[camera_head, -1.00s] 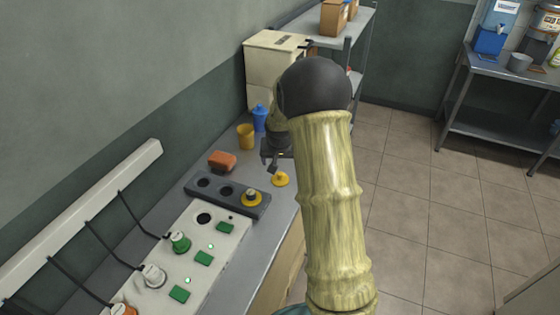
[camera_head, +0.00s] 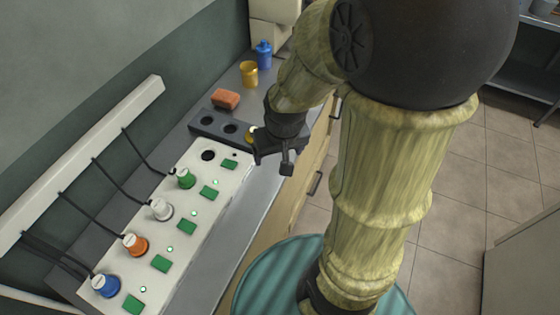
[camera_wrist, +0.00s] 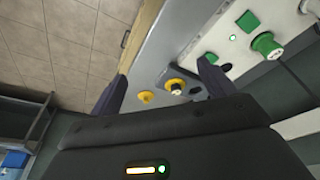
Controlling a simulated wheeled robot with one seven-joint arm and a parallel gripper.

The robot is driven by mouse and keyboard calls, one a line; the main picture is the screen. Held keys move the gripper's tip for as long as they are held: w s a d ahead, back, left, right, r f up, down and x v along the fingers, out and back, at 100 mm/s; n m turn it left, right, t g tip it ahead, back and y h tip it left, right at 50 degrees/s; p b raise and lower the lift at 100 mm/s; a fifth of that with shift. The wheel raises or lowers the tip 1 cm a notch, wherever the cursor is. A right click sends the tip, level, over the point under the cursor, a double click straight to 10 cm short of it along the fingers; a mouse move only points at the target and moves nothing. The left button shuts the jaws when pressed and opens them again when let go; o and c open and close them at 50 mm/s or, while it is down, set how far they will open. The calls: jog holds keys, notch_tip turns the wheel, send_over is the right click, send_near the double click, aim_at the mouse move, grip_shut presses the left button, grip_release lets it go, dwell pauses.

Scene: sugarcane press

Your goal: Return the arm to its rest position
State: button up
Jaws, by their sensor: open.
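My gripper (camera_head: 275,161) is open and empty, above the front edge of the counter, at the right of the control panel (camera_head: 212,235). My bent arm fills the right half of the head view. In the wrist view, the two fingers of my gripper (camera_wrist: 160,86) stand apart. A yellow-based knob (camera_wrist: 175,86) and a yellow disc (camera_wrist: 146,96) show beyond and between them, apart from both fingers. In the head view my gripper partly hides the yellow knob (camera_head: 250,133) on the dark block.
The panel carries a green plug (camera_head: 185,178), white plug (camera_head: 161,209), orange plug (camera_head: 135,245) and blue plug (camera_head: 106,286). A dark block with holes (camera_head: 219,127), a sponge (camera_head: 226,98), a yellow cup (camera_head: 249,74) and a blue bottle (camera_head: 264,53) stand behind. Tiled floor (camera_head: 455,220) is open at right.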

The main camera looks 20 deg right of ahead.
jog(key=s, duration=0.1)
jog(key=s+a, duration=0.1)
jog(key=s, duration=0.1)
jog(key=shift+f, duration=0.1)
jog(key=p+v, duration=0.3)
jog(key=w+p+v, duration=0.1)
jog(key=p+v, duration=0.1)
jog(key=shift+d+r+p, duration=0.1)
jog(key=shift+r+p, duration=0.3)
jog(key=shift+r, duration=0.1)
